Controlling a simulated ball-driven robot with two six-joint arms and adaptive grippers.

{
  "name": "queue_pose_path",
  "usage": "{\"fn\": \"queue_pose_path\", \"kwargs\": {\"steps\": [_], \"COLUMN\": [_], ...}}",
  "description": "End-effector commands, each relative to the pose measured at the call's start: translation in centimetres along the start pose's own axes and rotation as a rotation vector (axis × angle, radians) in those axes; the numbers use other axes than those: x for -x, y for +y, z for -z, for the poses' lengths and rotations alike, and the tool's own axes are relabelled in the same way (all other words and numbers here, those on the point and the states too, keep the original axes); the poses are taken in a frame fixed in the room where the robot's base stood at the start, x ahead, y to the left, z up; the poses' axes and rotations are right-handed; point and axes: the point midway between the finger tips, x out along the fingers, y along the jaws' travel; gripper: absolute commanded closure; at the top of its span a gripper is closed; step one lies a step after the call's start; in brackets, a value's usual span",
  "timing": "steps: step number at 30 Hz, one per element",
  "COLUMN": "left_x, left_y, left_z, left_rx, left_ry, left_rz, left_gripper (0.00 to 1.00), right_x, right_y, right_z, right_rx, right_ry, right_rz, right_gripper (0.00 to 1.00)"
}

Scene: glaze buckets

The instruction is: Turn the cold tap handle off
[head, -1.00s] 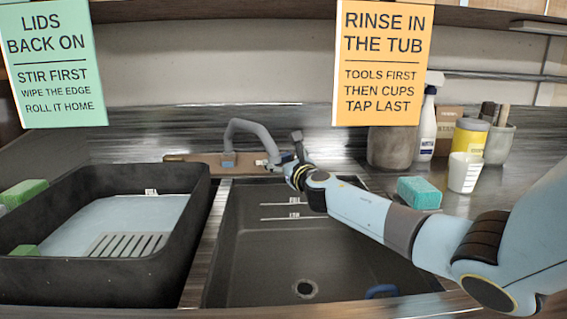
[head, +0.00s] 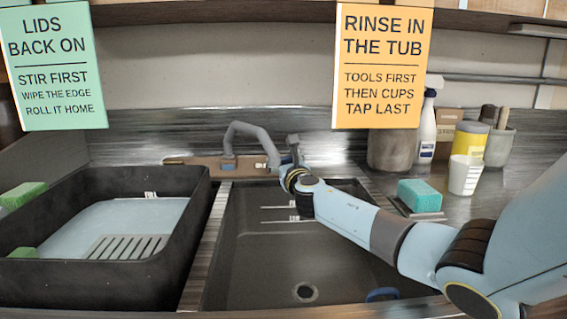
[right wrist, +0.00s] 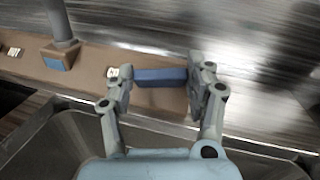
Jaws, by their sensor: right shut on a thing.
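The cold tap handle is a blue bar (right wrist: 160,77) at the right part of the tan tap base (right wrist: 88,77) in the right wrist view. My right gripper (right wrist: 155,74) is shut on it, one finger at each end of the bar. In the head view my right gripper (head: 287,168) is at the back edge of the sink, right of the grey curved spout (head: 252,130), and it hides the handle. The spout's foot also shows in the right wrist view (right wrist: 60,25). No water stream is visible. My left gripper is not in view.
The dark sink (head: 260,250) lies below my right arm. A black tub (head: 90,280) stands left of it. At the right are a teal sponge (head: 419,194), a white cup (head: 465,175), a spray bottle (head: 427,125) and a grey-brown crock (head: 390,150).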

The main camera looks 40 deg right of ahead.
Motion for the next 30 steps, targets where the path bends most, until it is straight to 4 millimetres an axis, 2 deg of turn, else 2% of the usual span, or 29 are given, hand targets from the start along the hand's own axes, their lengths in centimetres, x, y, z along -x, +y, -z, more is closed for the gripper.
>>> {"fn": "queue_pose_path", "kwargs": {"steps": [7,17,18,23,30], "left_x": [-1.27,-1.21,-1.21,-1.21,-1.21], "left_y": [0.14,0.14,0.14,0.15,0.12], "left_z": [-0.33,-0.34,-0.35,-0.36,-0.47], "left_rx": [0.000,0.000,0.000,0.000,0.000], "left_ry": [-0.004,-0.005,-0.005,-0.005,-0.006], "left_rz": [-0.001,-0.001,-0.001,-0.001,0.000], "left_gripper": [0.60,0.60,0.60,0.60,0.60], "right_x": [-0.06,-0.01,-0.02,-0.02,-0.02], "right_y": [0.43,0.34,0.34,0.34,0.33], "right_z": [0.08,-0.05,-0.05,-0.05,-0.04], "right_rx": [-0.141,-0.156,-0.156,-0.155,-0.154], "right_ry": [-0.001,0.000,0.000,0.000,0.000], "right_rz": [0.202,0.225,0.224,0.224,0.223], "right_gripper": [0.78,0.78,0.42,0.21,0.21]}}
